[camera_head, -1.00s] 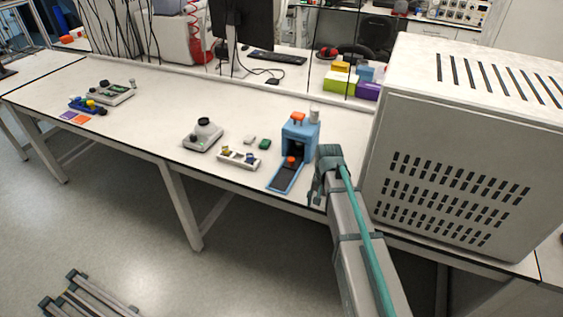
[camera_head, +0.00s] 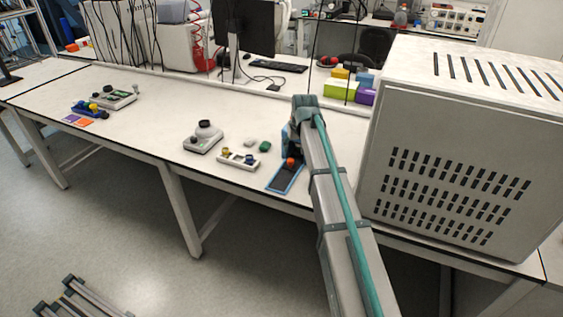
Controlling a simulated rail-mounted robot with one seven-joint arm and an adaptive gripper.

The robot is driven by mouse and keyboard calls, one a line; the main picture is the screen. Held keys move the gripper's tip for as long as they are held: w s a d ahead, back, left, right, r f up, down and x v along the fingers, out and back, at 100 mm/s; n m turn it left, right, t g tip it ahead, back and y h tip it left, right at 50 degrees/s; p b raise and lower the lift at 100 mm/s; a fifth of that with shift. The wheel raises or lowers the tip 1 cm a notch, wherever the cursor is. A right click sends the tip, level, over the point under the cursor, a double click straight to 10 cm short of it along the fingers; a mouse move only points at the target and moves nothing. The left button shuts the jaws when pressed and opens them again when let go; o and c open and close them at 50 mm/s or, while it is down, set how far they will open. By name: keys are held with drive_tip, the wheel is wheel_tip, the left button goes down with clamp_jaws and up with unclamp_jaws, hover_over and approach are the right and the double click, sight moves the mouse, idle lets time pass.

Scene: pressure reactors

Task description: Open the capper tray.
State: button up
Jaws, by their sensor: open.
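The capper is a blue device on the bench, mostly hidden behind my arm; a strip of its blue side shows (camera_head: 286,140). Its tray (camera_head: 283,180), a dark plate with a blue rim, sticks out toward the bench's front edge. A small orange-red piece (camera_head: 291,161) shows at the tray's inner end. My gripper (camera_head: 291,131) is at the capper's upper part, above and behind the tray. It is open, but its fingers are largely hidden, so I cannot tell whether they touch the capper.
A large grey vented box (camera_head: 450,160) stands close on the right. Left of the capper are a white holder with small parts (camera_head: 238,160), a green piece (camera_head: 265,146) and a grey device (camera_head: 204,138). Coloured boxes (camera_head: 342,88) stand behind. The bench's middle left is clear.

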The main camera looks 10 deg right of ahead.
sight(291, 160)
drive_tip(key=p+x, duration=0.3)
drive_tip(key=x, duration=0.7)
drive_tip(key=shift+w+f, duration=0.2)
drive_tip(key=shift+w, duration=0.1)
clamp_jaws()
